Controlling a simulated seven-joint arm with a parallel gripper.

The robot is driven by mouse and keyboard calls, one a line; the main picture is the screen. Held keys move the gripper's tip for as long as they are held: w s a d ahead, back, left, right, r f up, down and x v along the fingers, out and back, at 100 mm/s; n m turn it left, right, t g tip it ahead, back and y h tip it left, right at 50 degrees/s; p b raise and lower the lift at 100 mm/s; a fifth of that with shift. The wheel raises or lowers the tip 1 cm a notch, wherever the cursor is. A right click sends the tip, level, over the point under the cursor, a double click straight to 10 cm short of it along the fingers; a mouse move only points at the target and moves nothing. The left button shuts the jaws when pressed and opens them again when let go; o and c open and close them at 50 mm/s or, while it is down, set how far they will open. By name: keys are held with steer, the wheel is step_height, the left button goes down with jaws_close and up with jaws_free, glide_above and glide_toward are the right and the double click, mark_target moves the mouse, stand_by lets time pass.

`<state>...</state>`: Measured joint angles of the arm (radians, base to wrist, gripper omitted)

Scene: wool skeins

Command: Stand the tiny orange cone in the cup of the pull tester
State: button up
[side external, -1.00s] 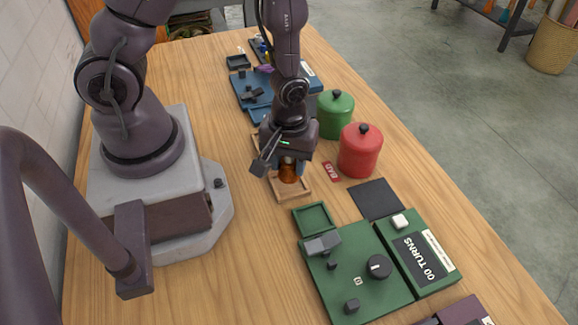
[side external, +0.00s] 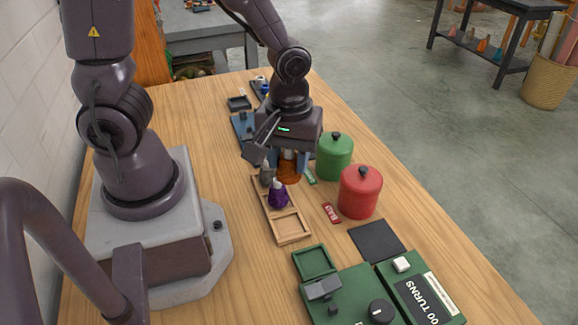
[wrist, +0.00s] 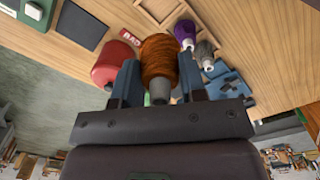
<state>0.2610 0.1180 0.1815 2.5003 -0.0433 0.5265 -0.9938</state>
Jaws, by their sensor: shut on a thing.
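My gripper (side external: 289,168) is shut on the orange cone (side external: 289,172) and holds it in the air over the far right side of the wooden tray. In the wrist view the orange cone (wrist: 158,58) sits between the two fingers, its narrow pale tip toward the palm. A blue device (side external: 243,127), perhaps the pull tester, stands behind my gripper and is mostly hidden. Its blue body also shows in the wrist view (wrist: 232,85). I cannot make out a cup on it.
The wooden tray (side external: 291,240) holds a purple cone (side external: 278,196) and a grey cone (side external: 266,175); its front compartment is empty. A green canister (side external: 334,158) and a red canister (side external: 360,193) stand close on the right. A green turns counter (side external: 350,295) and a dark mat (side external: 377,241) lie in front.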

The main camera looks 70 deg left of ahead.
steer(key=shift+r, duration=0.65)
